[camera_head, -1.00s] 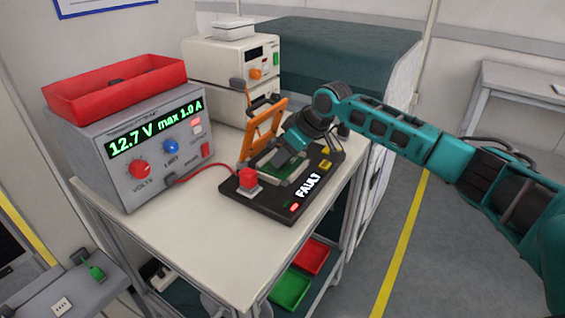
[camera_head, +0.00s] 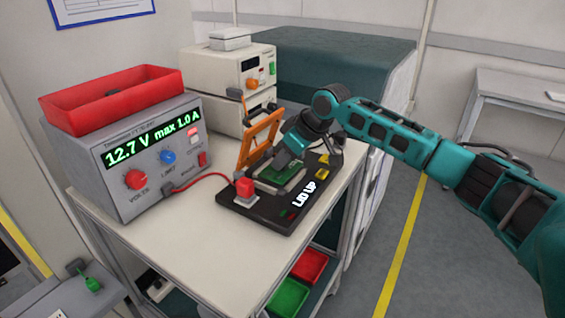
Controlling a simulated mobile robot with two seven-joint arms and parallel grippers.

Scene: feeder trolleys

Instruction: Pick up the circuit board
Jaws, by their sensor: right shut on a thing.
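The green circuit board (camera_head: 284,171) is at the black test fixture (camera_head: 251,208), over its pale nest. The orange lid frame (camera_head: 259,140) of the fixture stands raised behind the board. The fixture's display reads "LID UP". My right gripper (camera_head: 284,160) reaches in from the right, pointing down, and is shut on the board at its upper left part. The fingertips are small and partly hidden; I cannot tell whether the board is clear of the nest. My left gripper is not in view.
A power supply (camera_head: 142,160) showing 12.7 V stands left of the fixture, with a red tray (camera_head: 115,97) on top. A red lead runs to the fixture's red plug (camera_head: 245,188). The trolley's front top (camera_head: 190,250) is clear. Red and green bins sit below.

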